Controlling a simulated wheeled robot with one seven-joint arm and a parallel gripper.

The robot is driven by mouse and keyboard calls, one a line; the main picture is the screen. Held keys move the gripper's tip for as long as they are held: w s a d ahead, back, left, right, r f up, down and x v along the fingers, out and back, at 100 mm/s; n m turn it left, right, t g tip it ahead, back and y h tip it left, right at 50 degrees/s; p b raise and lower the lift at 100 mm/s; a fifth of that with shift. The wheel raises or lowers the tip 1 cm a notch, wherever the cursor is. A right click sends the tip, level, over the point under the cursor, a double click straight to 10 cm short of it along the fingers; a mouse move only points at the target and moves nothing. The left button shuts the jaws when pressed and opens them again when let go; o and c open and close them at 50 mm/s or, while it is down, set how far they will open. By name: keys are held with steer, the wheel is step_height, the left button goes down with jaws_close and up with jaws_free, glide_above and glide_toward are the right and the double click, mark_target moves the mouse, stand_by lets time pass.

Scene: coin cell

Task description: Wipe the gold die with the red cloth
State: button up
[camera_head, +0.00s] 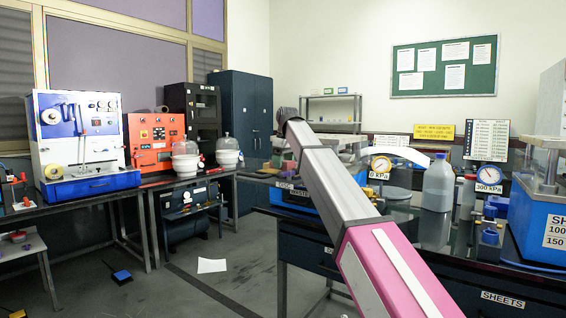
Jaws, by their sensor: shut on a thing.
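My arm runs from the lower right up to a dark joint above the right-hand bench, and its light grey and pink links cover part of that bench. My gripper does not show; the arm's far end is hidden behind the dark joint or the links. I cannot make out the red cloth or the gold die. Some small coloured pieces (277,161) sit on the bench just left of my arm, too small to identify.
The right-hand bench holds a grey bottle (438,184), pressure gauges (489,175) and a blue press (541,215). A left bench holds a white-and-blue machine (78,145) and an orange machine (158,150). A paper sheet (212,265) lies on the open floor between.

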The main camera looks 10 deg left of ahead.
steer(key=shift+f, duration=0.7)
stand_by(0.3)
steer(key=shift+w+d+r, duration=0.1)
steer(key=shift+w+d, duration=0.25)
steer(key=shift+w, duration=0.5)
steer(key=shift+w+d, duration=0.3)
steer(key=shift+w, duration=0.7)
steer(key=shift+d+f, duration=0.1)
steer(key=shift+f, duration=0.1)
steer(key=shift+s+a+f, duration=0.1)
steer(key=shift+s+a, duration=0.1)
steer(key=shift+s, duration=0.4)
steer(key=shift+s+a+f, duration=0.1)
steer(key=shift+s+a, duration=0.1)
steer(key=shift+s, duration=0.4)
steer(key=shift+s+a+f, duration=0.1)
steer(key=shift+s+a, duration=0.2)
steer(key=shift+s, duration=0.55)
steer(key=shift+c, duration=0.6)
